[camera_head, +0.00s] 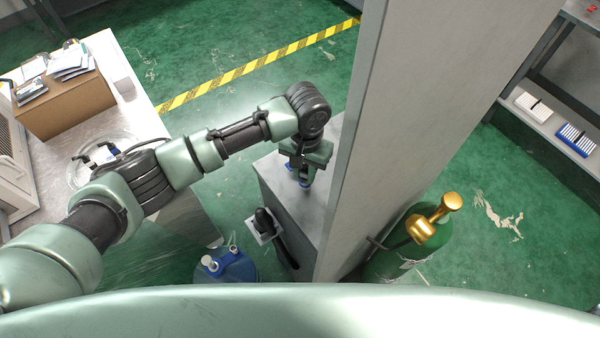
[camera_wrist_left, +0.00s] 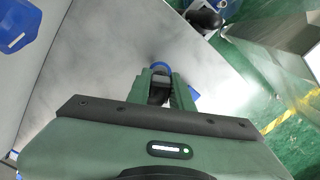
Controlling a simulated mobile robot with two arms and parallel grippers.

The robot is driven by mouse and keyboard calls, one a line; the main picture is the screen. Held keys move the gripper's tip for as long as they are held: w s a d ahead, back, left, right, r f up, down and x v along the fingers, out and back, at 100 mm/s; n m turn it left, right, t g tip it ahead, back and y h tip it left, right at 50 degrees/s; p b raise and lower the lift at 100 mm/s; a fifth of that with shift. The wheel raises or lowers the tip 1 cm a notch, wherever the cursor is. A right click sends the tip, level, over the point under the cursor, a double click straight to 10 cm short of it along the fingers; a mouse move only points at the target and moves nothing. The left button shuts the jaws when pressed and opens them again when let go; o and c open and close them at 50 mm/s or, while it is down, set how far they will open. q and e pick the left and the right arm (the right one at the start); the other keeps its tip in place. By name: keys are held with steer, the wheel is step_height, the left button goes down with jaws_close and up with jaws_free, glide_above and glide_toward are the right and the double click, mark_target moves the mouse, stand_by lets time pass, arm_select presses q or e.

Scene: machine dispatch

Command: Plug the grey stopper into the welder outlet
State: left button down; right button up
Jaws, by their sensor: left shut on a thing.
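My left gripper (camera_head: 304,182) points down over the top of a grey metal cabinet (camera_head: 272,176), beside a tall grey panel. In the left wrist view the gripper (camera_wrist_left: 160,88) is shut on a small dark grey piece (camera_wrist_left: 160,80), which looks like the grey stopper and is mostly hidden by the fingers. Blue shows around and beside the fingertips; I cannot tell whether it belongs to the fingers or to an outlet. Whether the held piece touches anything below is hidden. No welder outlet can be clearly made out. My right gripper is not in view.
The tall grey panel (camera_head: 400,130) rises close to the right of the gripper. A black handle on a plate (camera_head: 265,223) sticks out from the cabinet's front. A blue canister (camera_head: 226,268) and a green gas cylinder (camera_head: 400,270) stand nearby. A table with a cardboard box (camera_head: 65,105) is left.

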arm_select(q)
steer(key=shift+f+b, duration=0.4)
steer(key=shift+f, duration=0.7)
steer(key=shift+s, duration=0.15)
steer(key=shift+a+f, duration=0.1)
steer(key=shift+f, duration=0.15)
steer(key=c, duration=1.2)
jaws_free()
steer(key=shift+o, duration=0.2)
steer(key=shift+d+p, duration=0.2)
steer(key=shift+p, duration=0.1)
steer(key=o, duration=0.4)
steer(key=shift+a+r, duration=0.1)
steer(key=shift+a, duration=0.05)
